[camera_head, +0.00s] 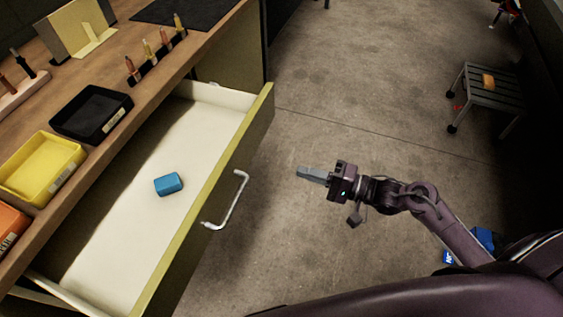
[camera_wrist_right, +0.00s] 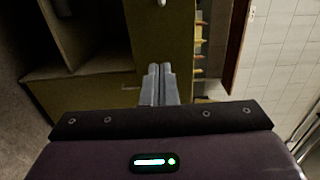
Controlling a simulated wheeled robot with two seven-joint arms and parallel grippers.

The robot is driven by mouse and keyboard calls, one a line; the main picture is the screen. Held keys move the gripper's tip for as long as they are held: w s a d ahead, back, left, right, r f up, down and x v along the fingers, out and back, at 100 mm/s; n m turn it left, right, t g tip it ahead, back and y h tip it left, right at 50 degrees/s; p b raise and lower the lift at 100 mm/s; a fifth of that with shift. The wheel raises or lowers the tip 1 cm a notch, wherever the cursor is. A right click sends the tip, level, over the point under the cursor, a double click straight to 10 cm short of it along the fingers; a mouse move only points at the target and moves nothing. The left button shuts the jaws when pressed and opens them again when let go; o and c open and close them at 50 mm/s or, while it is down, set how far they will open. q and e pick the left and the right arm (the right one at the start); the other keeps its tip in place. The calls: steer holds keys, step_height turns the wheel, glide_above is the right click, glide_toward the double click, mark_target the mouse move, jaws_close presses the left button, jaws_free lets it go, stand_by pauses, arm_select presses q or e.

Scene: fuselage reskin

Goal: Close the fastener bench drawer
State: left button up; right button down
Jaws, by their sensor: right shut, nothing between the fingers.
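The fastener bench drawer (camera_head: 115,215) is pulled well out from under the wooden bench top. It has a pale interior, a yellow-green front edge and a silver bar handle (camera_head: 231,200) on its front. A blue block (camera_head: 168,184) lies inside it. My right gripper (camera_head: 304,173) is shut and empty, to the right of the handle and apart from it, pointing left toward the drawer front. In the right wrist view the two fingers (camera_wrist_right: 158,84) are together, with the olive drawer front (camera_wrist_right: 160,40) ahead of them. My left gripper is not in view.
On the bench top (camera_head: 150,85) are a yellow bin (camera_head: 42,166), a black bin (camera_head: 92,111), an orange bin (camera_head: 10,228) and a rack of several fasteners (camera_head: 155,55). A grey stool (camera_head: 490,92) stands at the upper right. The floor between drawer and stool is clear.

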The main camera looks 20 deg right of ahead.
mark_target(245, 155)
steer(key=x, duration=1.2)
steer(key=shift+w+a, duration=0.2)
steer(key=shift+a, duration=0.15)
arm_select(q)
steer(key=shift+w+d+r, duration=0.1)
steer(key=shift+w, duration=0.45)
arm_select(e)
steer(key=shift+w+a, duration=0.1)
steer(key=shift+a, duration=0.05)
